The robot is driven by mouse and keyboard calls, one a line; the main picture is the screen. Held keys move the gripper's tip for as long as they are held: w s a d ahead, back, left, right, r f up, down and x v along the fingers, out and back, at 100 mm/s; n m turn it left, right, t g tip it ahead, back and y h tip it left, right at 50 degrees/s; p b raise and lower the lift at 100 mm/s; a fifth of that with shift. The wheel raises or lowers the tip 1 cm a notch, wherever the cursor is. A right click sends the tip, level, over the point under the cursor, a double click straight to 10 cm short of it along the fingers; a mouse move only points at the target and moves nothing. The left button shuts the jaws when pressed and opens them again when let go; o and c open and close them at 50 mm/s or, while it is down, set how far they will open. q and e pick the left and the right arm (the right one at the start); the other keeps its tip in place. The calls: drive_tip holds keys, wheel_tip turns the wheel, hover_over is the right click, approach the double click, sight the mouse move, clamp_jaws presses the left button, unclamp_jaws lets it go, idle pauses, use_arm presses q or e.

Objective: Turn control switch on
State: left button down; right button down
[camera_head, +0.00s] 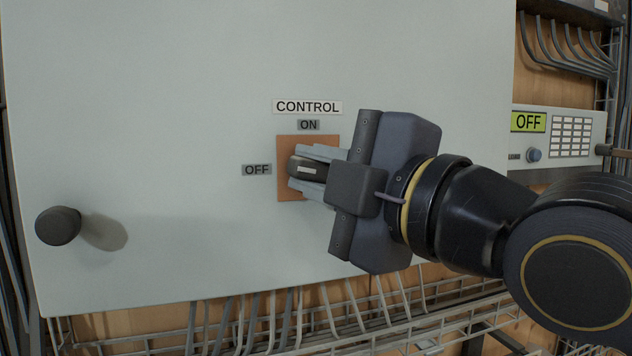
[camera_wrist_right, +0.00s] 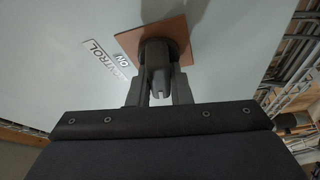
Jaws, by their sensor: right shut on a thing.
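The control switch is a dark rotary knob (camera_head: 306,168) on an orange-brown square plate (camera_head: 291,188) on the grey cabinet door. An ON label (camera_head: 308,125) is above the plate and an OFF label (camera_head: 257,170) is to its left. The knob's white mark lies sideways, towards the OFF label. My right gripper (camera_head: 312,172) is shut on the knob, coming in from the right. In the right wrist view the knob (camera_wrist_right: 157,56) sits between the two fingers. The fingers hide part of the knob and plate in the head view. My left gripper is not in view.
A black round door knob (camera_head: 58,226) sticks out at the lower left of the door. A panel with a green OFF display (camera_head: 528,122) is at the right. Wire trays and cables (camera_head: 300,318) run below the door. The door surface around the switch is clear.

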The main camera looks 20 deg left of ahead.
drive_tip(key=shift+f+m+t+b, duration=0.3)
drive_tip(key=shift+m+b, duration=0.3)
drive_tip(key=shift+m, duration=0.3)
drive_tip(key=m+t+b, duration=0.1)
drive_tip(key=m+b, duration=0.3)
drive_tip(key=m+t+b, duration=0.2)
drive_tip(key=m+b, duration=0.1)
drive_tip(key=b, duration=0.1)
drive_tip(key=m+t+b, duration=0.2)
drive_tip(key=m+b, duration=0.2)
drive_tip(key=shift+r+m+h, duration=0.1)
drive_tip(key=shift+m+h, duration=0.2)
drive_tip(key=m+h+b, duration=0.1)
drive_tip(key=m, duration=0.1)
drive_tip(key=m+t+b, duration=0.1)
drive_tip(key=m, duration=0.1)
drive_tip(key=shift+w+r+t+h+b, duration=0.1)
drive_tip(key=shift+r+t+h+b, duration=0.05)
drive_tip(key=shift+t+h+b, duration=0.2)
drive_tip(key=shift+d+r+m+t+h+b, duration=0.15)
drive_tip(key=shift+m+t+h+b, duration=0.25)
drive_tip(key=shift+m, duration=0.8)
drive_tip(key=c, duration=1.3)
unclamp_jaws()
drive_tip(key=shift+r, duration=0.1)
